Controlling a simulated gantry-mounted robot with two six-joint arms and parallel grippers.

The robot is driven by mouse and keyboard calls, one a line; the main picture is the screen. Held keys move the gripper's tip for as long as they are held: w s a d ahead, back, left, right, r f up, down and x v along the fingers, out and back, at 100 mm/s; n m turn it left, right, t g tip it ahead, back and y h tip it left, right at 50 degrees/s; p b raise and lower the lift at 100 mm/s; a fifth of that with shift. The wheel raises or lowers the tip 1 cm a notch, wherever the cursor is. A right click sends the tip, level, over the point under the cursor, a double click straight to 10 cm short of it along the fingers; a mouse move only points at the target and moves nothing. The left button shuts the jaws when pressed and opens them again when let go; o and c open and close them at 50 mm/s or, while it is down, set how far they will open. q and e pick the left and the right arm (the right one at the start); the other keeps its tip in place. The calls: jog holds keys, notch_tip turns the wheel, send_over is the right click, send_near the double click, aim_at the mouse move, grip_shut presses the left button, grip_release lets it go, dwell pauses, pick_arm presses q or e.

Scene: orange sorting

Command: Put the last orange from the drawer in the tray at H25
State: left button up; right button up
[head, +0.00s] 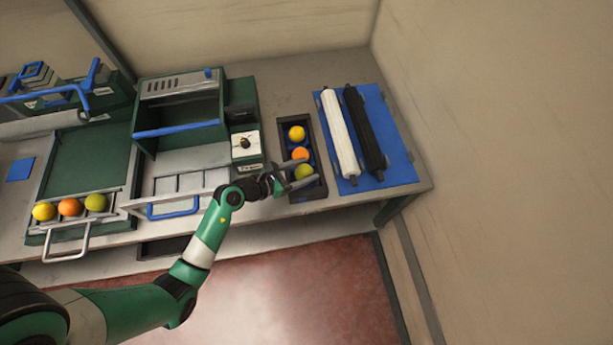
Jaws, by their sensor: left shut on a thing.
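My left gripper (313,171) reaches in from the left over the near end of the narrow dark tray (318,143). Its two fingers are shut on a green orange (303,171), which is at the tray's near end. I cannot tell whether this fruit rests on the tray floor or is slightly above it. An orange-coloured orange (300,154) sits in the middle of the tray, and a yellow one (297,133) sits at the far end. An open drawer (178,184) with a blue handle and metal dividers looks empty. My right gripper is not in view.
On the left, a rack (122,201) holds a yellow, an orange and a green fruit. A blue mat (400,150) with a white roller (340,135) and a black roller (364,132) lies right of the tray. A green cabinet (243,95) stands behind the drawer.

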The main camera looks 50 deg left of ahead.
aim_at(306, 175)
pick_arm(q)
jog(key=shift+w+f, duration=0.15)
jog(key=shift+w, duration=0.05)
jog(key=f+b, duration=0.1)
jog(key=f, duration=0.1)
jog(key=f+b, duration=0.1)
jog(key=shift+w+f+b, duration=0.2)
jog(key=shift+f+b, duration=0.2)
jog(key=shift+r, duration=0.1)
